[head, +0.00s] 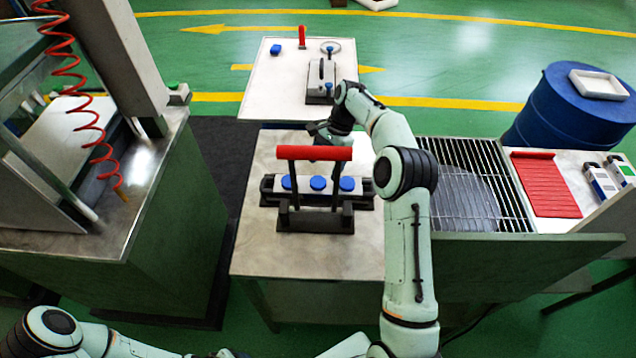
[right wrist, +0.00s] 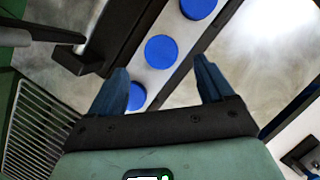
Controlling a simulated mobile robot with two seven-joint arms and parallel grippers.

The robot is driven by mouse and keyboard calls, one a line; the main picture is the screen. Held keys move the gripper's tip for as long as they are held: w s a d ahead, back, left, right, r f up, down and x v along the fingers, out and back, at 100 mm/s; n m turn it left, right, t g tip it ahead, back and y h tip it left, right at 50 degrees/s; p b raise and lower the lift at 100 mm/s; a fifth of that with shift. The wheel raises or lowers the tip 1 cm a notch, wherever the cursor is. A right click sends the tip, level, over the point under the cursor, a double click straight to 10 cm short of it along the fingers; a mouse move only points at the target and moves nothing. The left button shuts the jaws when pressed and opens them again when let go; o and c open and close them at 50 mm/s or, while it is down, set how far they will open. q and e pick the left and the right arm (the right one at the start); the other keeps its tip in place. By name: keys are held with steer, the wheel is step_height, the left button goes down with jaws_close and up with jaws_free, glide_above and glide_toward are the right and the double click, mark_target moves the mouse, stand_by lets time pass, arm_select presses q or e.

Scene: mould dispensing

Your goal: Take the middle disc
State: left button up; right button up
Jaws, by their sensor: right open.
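Three blue discs sit in a row on a pale bar in a dark fixture with a red handle (head: 314,153). The middle disc (head: 318,183) lies between the left disc (head: 287,183) and the right disc (head: 347,184). My right gripper (head: 321,133) is at the far side of the fixture, behind the handle. In the right wrist view its fingers (right wrist: 158,80) are apart and empty. The middle disc (right wrist: 161,50) shows ahead, between and beyond the fingertips. One end disc (right wrist: 136,95) is partly hidden by a finger; the other (right wrist: 198,8) is at the top edge. My left gripper is not in view.
A rear white table (head: 268,82) holds a small press-like device (head: 320,82) and a blue piece (head: 276,49). To the right are a metal grate (head: 470,185), a red ribbed mat (head: 545,187) and a blue drum (head: 565,115). A machine with a red coiled hose (head: 85,85) stands left.

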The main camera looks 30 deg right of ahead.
mark_target(319, 181)
steer(key=shift+x, duration=2.75)
